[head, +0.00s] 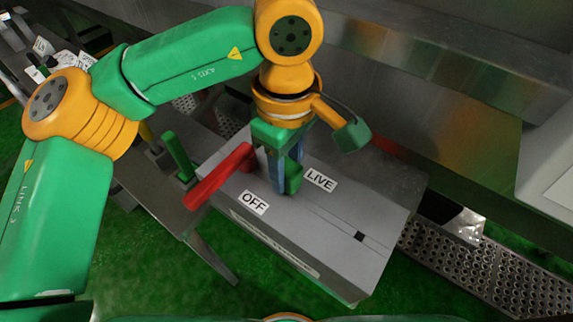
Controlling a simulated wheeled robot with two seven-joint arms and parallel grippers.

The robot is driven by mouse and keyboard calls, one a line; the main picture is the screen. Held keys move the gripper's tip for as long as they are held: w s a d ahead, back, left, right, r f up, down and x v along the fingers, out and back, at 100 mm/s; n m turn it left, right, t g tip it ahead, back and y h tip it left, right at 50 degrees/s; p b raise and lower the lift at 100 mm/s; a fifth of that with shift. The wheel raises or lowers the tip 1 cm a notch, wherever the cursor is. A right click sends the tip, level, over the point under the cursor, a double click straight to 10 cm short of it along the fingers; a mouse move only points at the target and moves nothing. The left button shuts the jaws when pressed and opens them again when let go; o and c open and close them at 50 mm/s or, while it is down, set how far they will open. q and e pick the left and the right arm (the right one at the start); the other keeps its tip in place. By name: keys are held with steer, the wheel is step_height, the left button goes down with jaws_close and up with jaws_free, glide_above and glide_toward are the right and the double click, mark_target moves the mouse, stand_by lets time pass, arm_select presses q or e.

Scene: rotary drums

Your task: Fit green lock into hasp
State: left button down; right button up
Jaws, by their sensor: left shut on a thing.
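The grey switch box (330,240) has OFF and LIVE labels on its top and a red lever (218,177) lying toward the left. My left gripper (284,182) points down at the box top between the two labels. Its blue fingers are shut on a small green block, which looks like the green lock (295,179). The lock is low against the box top; whether it touches cannot be told. I cannot make out the hasp, which may be hidden by the gripper. My right gripper is out of view.
A steel wall (440,100) rises behind, and a perforated metal step (490,275) lies to the right. Green floor shows in front of the box.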

arm_select(q)
steer(key=shift+f+b, duration=0.8)
steer(key=shift+f, duration=0.25)
steer(key=shift+c, duration=2.2)
jaws_free()
steer(key=shift+s+r, duration=0.1)
steer(key=shift+r, duration=3.55)
